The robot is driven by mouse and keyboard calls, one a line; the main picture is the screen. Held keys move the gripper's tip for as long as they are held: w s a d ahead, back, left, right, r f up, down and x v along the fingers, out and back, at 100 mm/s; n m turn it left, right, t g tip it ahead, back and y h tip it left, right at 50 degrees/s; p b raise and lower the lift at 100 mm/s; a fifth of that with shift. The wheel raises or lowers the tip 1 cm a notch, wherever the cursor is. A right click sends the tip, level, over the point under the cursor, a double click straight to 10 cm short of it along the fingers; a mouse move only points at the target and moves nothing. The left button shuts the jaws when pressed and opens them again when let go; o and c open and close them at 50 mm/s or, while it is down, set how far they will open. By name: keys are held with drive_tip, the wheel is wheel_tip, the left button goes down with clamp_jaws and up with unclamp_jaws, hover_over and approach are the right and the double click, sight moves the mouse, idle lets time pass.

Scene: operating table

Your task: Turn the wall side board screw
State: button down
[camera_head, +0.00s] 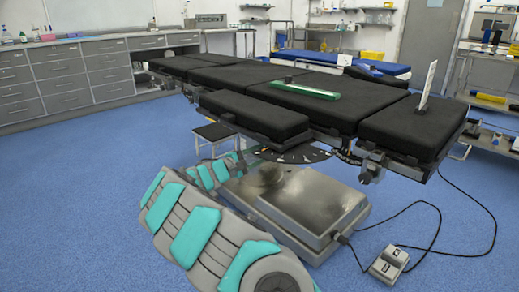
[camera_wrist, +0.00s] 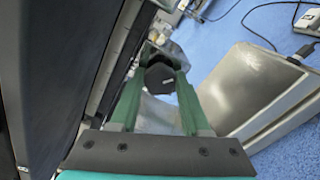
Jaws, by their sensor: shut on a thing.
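In the wrist view, my gripper (camera_wrist: 160,72) has its two green fingers on either side of a dark, faceted screw knob (camera_wrist: 160,79). The fingers are shut on it. The knob sits beside the dark edge of the operating table (camera_wrist: 42,70), which fills the left of that view. In the head view, the operating table (camera_head: 345,105) has black pads in several sections. My grey and teal arm reaches toward the table's underside there. My gripper and the held knob cannot be made out in the head view. How far the knob is turned cannot be told.
The grey metal table base (camera_head: 300,205) stands on the blue floor beside my arm. A foot pedal (camera_head: 388,264) with a black cable lies at right. Grey drawer cabinets (camera_head: 75,78) line the left wall. Floor at left is clear.

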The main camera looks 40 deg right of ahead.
drive_tip(key=n+p, duration=0.7)
drive_tip(key=n, duration=1.8)
drive_tip(key=shift+w+n+p, duration=0.15)
drive_tip(key=shift+n+p, duration=0.15)
drive_tip(key=shift+p, duration=0.05)
idle(0.3)
drive_tip(key=shift+c, duration=1.8)
unclamp_jaws()
drive_tip(key=a, duration=0.8)
drive_tip(key=shift+s+b, duration=0.3)
drive_tip(key=shift+s, duration=0.05)
